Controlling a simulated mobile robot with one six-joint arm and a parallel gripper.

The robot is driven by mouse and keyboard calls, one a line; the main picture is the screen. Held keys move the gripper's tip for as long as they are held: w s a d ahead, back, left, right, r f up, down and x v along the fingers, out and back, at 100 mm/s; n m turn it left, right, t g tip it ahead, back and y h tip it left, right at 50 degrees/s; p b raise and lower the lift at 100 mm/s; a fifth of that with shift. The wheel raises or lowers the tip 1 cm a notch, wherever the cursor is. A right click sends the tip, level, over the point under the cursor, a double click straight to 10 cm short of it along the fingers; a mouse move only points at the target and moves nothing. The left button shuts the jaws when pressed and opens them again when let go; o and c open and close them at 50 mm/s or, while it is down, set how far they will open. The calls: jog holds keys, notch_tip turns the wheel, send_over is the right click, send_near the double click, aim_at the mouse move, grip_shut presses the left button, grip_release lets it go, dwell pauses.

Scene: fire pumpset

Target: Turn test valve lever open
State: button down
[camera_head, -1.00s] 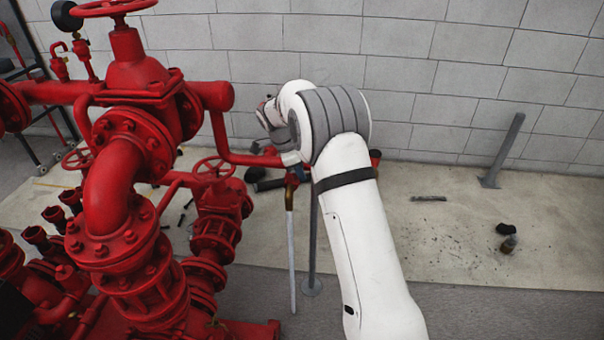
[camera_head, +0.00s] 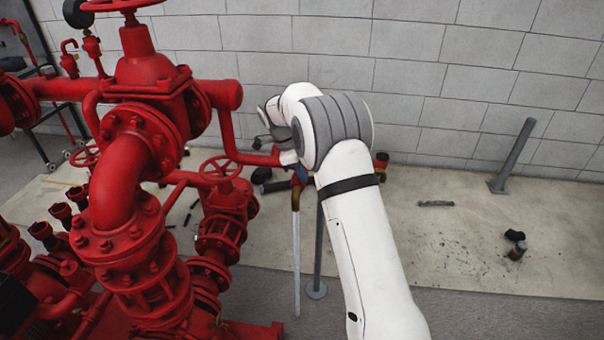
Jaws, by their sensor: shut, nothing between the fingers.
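A red pipe branch (camera_head: 248,158) runs from the pump pipework to a small fitting (camera_head: 297,175) with a bluish part, partly covered by my arm. A brass-coloured piece and a long pale tube (camera_head: 297,255) hang below it. I cannot clearly make out the test valve lever there. My white arm rises from the bottom right and bends at a grey-banded joint just right of and above the fitting. My wrist points away to the left behind that joint. My gripper's fingers are not discernible, and contact with the lever cannot be told.
Large red pipes with a handwheel valve (camera_head: 220,170) stand close left of my arm. A grey post (camera_head: 319,250) stands beside the pale tube. A block wall (camera_head: 450,80) closes the back. Floor on the right is mostly open, with a leaning post (camera_head: 512,157) and small debris.

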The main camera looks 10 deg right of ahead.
jog(key=s+d+r+n+y, duration=0.1)
jog(key=s+d+r+n, duration=0.15)
jog(key=r, duration=0.45)
jog(key=s+d+r+n, duration=0.15)
jog(key=s+r, duration=0.25)
jog(key=r, duration=0.4)
jog(key=s+d+n+t+y+p, duration=0.1)
jog(key=s+n, duration=0.7)
jog(key=s, duration=0.8)
jog(key=s+d+n+t+y+p, duration=0.1)
jog(key=s+n, duration=0.6)
jog(key=s, duration=0.8)
jog(key=shift+s+d+n+t+y+p, duration=0.4)
jog(key=shift+d+t+p, duration=0.25)
jog(key=shift+p, duration=0.3)
